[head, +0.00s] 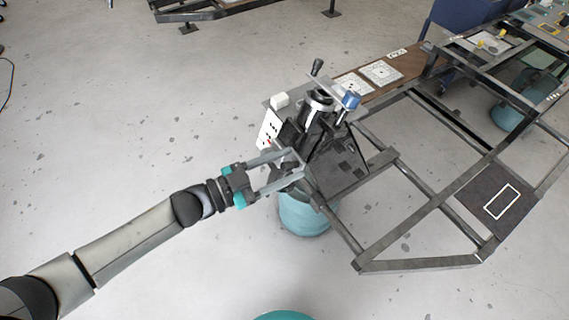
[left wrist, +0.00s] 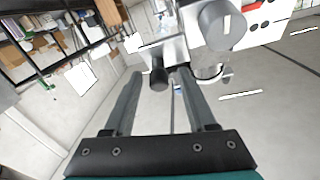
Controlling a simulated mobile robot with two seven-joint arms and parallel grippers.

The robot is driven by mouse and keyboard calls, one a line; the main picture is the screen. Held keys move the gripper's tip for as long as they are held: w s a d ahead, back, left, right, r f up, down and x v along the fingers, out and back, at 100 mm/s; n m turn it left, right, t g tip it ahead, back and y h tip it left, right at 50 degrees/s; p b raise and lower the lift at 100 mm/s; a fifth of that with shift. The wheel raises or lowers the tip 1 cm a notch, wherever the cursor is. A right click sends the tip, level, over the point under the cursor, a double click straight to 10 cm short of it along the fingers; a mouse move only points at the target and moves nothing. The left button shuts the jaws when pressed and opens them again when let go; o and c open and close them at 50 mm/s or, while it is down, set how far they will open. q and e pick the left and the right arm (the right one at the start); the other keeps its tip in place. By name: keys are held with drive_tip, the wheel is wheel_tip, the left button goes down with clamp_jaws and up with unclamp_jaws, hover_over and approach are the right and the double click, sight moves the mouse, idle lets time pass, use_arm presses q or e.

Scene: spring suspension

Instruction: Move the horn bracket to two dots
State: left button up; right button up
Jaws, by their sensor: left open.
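My left gripper (head: 294,164) is open, its two fingers reaching right to the near side of a dark machine (head: 338,165) on the frame. A grey metal bracket (left wrist: 166,50) with a black knob (left wrist: 158,77) shows at the fingertips in the left wrist view; it may be the horn bracket, but I cannot tell for sure. I cannot tell whether the fingers touch it. A white panel with black and red dots (head: 269,128) stands behind the gripper; it also shows in the left wrist view (left wrist: 262,18). My right gripper is not in view.
A blue knob (head: 350,100) and a black-tipped lever (head: 317,67) rise above the machine. White plates (head: 381,72) lie on a brown board behind. A dark pad with a white rectangle (head: 502,201) lies right. Open metal frame bars (head: 420,264) surround the gap. The floor at left is clear.

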use_arm(q)
drive_tip(key=p+v, duration=0.1)
drive_tip(key=v, duration=1.4)
drive_tip(key=shift+a, duration=0.1)
drive_tip(key=a+f+n+t+y, duration=0.1)
drive_tip(key=a+f+n+y, duration=0.25)
drive_tip(key=f, duration=0.45)
drive_tip(key=a+f+n+y, duration=0.25)
drive_tip(key=f+y, duration=0.25)
drive_tip(key=f, duration=0.3)
drive_tip(key=a+f+n+t+y, duration=0.1)
drive_tip(key=a+f+n+y, duration=0.25)
drive_tip(key=f, duration=0.35)
drive_tip(key=s+d+f+n+g+y, duration=0.1)
drive_tip(key=s+d+f+g, duration=0.2)
drive_tip(key=s, duration=1.1)
drive_tip(key=s+d+f+n+g+y, duration=0.2)
drive_tip(key=s+f+g, duration=0.5)
drive_tip(key=s+f, duration=0.6)
drive_tip(key=shift+s+d+f+y, duration=0.2)
drive_tip(key=shift+s+d+y, duration=0.1)
drive_tip(key=shift+s+d, duration=0.25)
